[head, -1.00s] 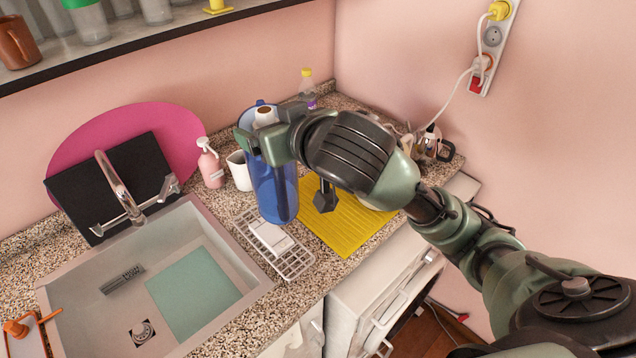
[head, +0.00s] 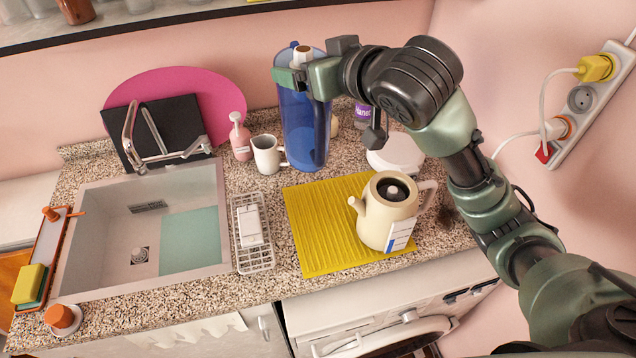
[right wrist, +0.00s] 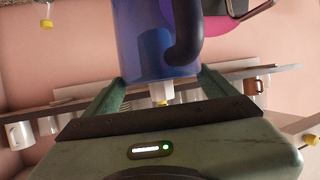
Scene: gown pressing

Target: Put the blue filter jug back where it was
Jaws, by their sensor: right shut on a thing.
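The blue filter jug (head: 300,130) is upright in the head view, behind the yellow ribbed mat (head: 310,225) and right of the white mug. My right gripper (head: 303,76) is shut on the jug's upper part, near its rim. In the right wrist view, the jug (right wrist: 150,40) sits between the fingers of my right gripper (right wrist: 160,88), with its dark handle showing. The jug's base appears at or just above the speckled counter; I cannot tell whether it touches. My left gripper is not in view.
A cream kettle (head: 385,215) stands on the mat's right side. A white mug (head: 267,155) and pink soap bottle (head: 241,140) stand left of the jug. A white round container (head: 398,155) and purple-labelled bottle (head: 362,115) are to its right. The sink (head: 95,205) is left.

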